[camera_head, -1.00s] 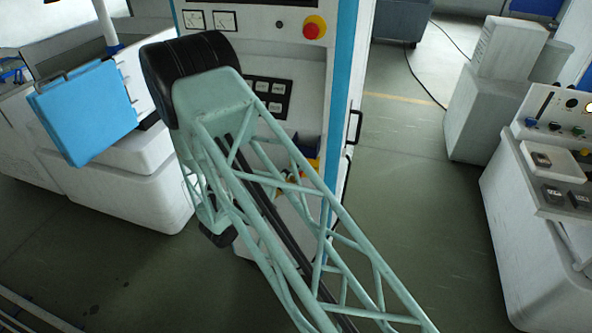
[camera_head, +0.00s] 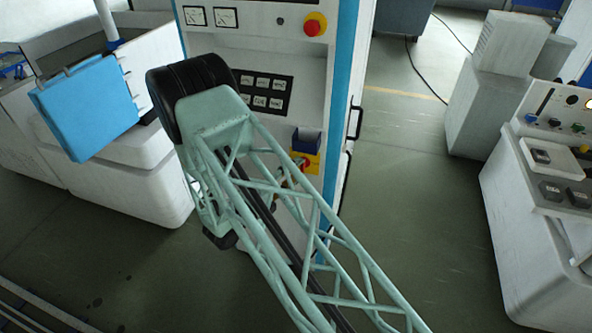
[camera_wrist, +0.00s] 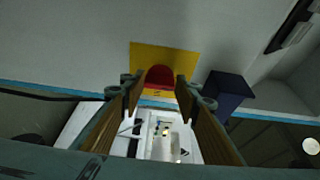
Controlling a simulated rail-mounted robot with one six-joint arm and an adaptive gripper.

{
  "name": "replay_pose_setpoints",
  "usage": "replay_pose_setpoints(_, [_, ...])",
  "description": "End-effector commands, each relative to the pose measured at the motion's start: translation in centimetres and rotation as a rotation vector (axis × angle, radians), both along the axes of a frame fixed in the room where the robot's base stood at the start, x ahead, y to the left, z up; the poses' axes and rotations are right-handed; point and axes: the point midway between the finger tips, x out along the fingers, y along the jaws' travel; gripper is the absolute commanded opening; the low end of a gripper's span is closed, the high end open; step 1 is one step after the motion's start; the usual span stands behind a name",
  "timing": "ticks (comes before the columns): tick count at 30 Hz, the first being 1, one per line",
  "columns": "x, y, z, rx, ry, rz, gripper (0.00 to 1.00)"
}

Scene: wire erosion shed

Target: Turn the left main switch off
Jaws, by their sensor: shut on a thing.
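The left main switch is a red knob (camera_head: 304,166) on a yellow plate (camera_head: 314,158), low on the tall white cabinet's front. In the wrist view, the red knob (camera_wrist: 160,75) sits between the fingertips of my gripper (camera_wrist: 160,90), against its yellow plate (camera_wrist: 190,60). My gripper is shut on the knob. The knob's front and its exact contact with the pads are partly hidden.
A dark blue box (camera_head: 306,142) juts out just above the yellow plate; it also shows in the wrist view (camera_wrist: 228,88). A red emergency button (camera_head: 314,27) sits higher on the cabinet. A white console (camera_head: 535,215) stands right, with open floor (camera_head: 405,190) between.

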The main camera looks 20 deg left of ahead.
Motion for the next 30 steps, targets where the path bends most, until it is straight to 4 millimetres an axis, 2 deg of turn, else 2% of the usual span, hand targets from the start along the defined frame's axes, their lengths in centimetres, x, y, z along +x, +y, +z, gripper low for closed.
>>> replay_pose_setpoints(1, [0.0, 0.0, 0.0, 0.0, 0.0, 0.0, 0.3])
replay_pose_setpoints(6, [0.0, 0.0, 0.0, 0.0, 0.0, 0.0, 0.43])
replay_pose_setpoints(20, [-0.3, 0.2, 0.0, 0.001, 0.0, 0.001, 0.43])
replay_pose_setpoints(30, [-2.8, 1.2, 0.0, 0.001, 0.0, 0.003, 0.43])
